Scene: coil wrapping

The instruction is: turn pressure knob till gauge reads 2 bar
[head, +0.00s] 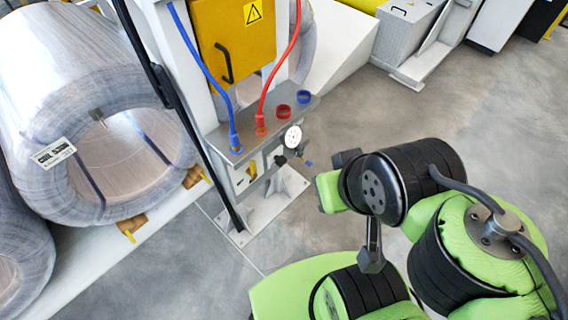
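A round white pressure gauge (293,137) sits on a small dark regulator fitting at the front of a grey bracket on the machine post. Its dial is too small to read. A dark round part (281,160), possibly the pressure knob, shows just below left of the gauge. A small blue piece (308,164) sticks out to the right of the fitting. My green and black arm fills the lower right, apart from the gauge. My gripper is mostly hidden behind the arm; I cannot make out its fingertips, or whether it is open or shut.
A blue hose (196,62) and a red hose (282,67) run down to the grey bracket (225,150), beside red and blue caps. A yellow cabinet (232,40) stands above. Large wrapped coils (75,70) are at left. Bare floor (335,110) lies right of the gauge.

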